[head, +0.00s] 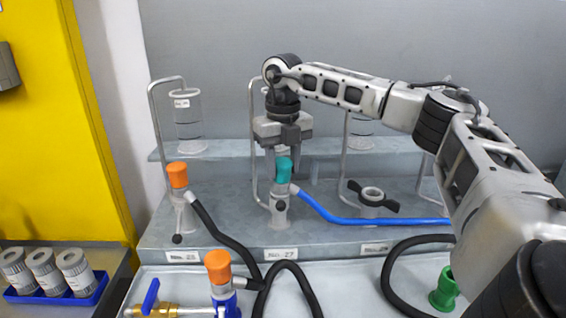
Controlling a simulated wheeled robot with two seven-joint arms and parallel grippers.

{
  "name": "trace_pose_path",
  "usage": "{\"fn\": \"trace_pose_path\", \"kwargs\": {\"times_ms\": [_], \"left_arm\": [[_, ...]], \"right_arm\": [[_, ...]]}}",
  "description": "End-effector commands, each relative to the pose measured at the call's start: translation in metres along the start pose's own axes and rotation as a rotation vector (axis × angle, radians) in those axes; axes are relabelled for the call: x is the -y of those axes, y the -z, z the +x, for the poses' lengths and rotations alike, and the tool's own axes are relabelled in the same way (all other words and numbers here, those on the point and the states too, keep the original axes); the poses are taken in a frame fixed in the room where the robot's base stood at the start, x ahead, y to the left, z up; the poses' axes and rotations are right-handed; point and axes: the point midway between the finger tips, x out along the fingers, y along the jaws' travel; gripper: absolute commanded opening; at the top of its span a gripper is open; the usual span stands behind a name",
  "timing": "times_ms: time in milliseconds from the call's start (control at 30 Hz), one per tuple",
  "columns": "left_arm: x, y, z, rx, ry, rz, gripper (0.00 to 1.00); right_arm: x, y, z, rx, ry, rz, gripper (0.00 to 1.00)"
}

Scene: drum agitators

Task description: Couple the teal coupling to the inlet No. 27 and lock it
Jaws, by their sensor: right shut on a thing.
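The teal coupling (284,170) is upright at the top of the inlet No. 27 (279,213), in line with it. A blue hose (345,216) leaves its side and runs right. I cannot tell whether the coupling is fully seated or locked. A small dark round part (280,205) shows on the front of the inlet. The label No. 27 (281,254) is on the bench edge below. My left gripper is not in view.
An orange-topped coupling (178,175) with a black hose stands on the left inlet. The right inlet (372,196) is open with black side levers. Another orange coupling (218,266), a green part (445,290) and black hoses lie in front. Metal pipes rise behind.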

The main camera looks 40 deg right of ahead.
Motion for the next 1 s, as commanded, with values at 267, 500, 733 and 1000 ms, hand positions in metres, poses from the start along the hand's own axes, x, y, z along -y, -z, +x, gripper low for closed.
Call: {"fn": "trace_pose_path", "kwargs": {"times_ms": [267, 500, 733, 1000], "left_arm": [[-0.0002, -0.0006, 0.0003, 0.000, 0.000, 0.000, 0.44], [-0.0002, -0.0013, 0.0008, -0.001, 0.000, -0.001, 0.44], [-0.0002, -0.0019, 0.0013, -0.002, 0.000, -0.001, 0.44], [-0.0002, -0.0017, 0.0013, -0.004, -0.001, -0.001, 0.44]], "right_arm": [[0.0000, 0.0000, 0.0002, 0.000, -0.001, 0.000, 0.09], [0.0001, 0.0001, 0.0033, 0.000, -0.001, 0.000, 0.09], [0.0003, 0.0002, 0.0063, -0.001, 0.000, 0.000, 0.09], [0.0004, 0.0005, 0.0081, -0.002, 0.000, 0.000, 0.09]]}}
